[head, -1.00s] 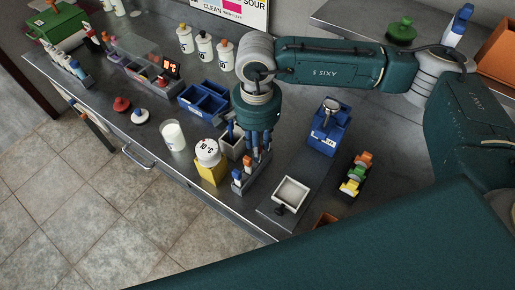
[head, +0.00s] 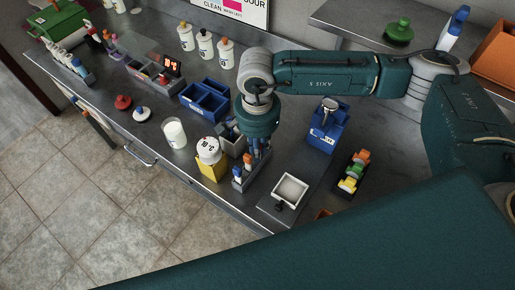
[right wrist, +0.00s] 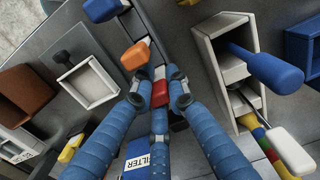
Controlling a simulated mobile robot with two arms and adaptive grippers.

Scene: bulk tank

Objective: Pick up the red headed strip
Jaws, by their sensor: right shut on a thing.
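My right gripper (head: 258,150) points down over the far end of a narrow grey rack (head: 244,183) near the bench's front edge. In the right wrist view its blue fingers (right wrist: 159,97) are closed on the red headed strip (right wrist: 160,94). The red head shows between the fingertips, with a small pale part above it. The strip's lower part is hidden, so I cannot tell whether it is clear of the rack. An orange headed strip (right wrist: 135,55) and a blue headed strip (right wrist: 102,9) stand in the same rack. My left gripper is not in view.
Close by are a yellow stand with a white round-topped timer (head: 209,151), a grey-white box (head: 231,138) holding a blue-handled tool, and a white square tray (head: 290,189). A blue box (head: 327,135) stands to the right.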

